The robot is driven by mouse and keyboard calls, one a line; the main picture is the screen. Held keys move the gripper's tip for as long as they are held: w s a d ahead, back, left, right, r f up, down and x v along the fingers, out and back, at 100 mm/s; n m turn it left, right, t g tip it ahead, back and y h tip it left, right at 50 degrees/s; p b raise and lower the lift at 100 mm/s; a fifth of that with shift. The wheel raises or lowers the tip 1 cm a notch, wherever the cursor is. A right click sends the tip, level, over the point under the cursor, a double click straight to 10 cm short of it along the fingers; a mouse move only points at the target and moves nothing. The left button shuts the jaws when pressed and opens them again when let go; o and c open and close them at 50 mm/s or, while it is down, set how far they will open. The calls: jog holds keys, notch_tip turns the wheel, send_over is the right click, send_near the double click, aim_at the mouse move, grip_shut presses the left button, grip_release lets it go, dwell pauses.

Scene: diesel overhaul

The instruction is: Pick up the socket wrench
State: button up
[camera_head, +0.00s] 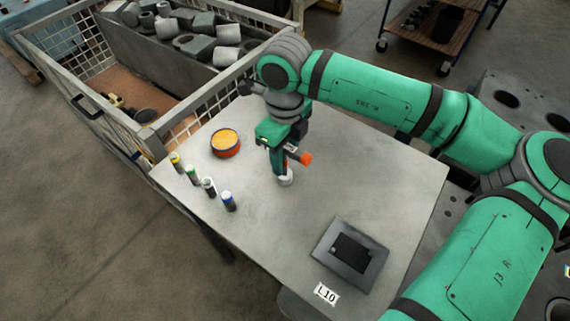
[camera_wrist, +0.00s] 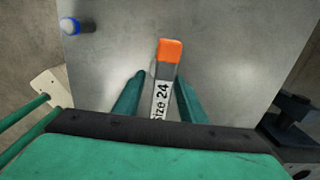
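The socket wrench (camera_wrist: 169,62) shows in the wrist view as a grey bar with an orange end and a label reading "Size 24". Its lower part is hidden behind my gripper body. My gripper (camera_wrist: 159,76) has one finger on each side of the bar, with a visible gap on the left; the right finger looks very close to it. In the head view my gripper (camera_head: 281,168) points down over the table, and the wrench's orange end (camera_head: 305,158) sticks out to its right. A small pale cylinder (camera_head: 286,180) sits at the fingertips; I cannot tell what it is.
On the table (camera_head: 300,225) stand an orange tin (camera_head: 225,143) and several capped markers (camera_head: 208,187) to the left. A mesh crate (camera_head: 215,100) adjoins the table's back left edge.

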aim_at(285, 148)
grip_shut()
dwell(0.3)
jog(key=shift+r, duration=0.45)
notch_tip(285, 148, up, 2)
jog(key=shift+r, duration=0.15)
jog(key=s+d+r, duration=0.1)
jog(key=s+r, duration=0.8)
jog(key=s, duration=0.5)
jog(key=shift+d+r, duration=0.25)
jog(key=shift+r, duration=0.15)
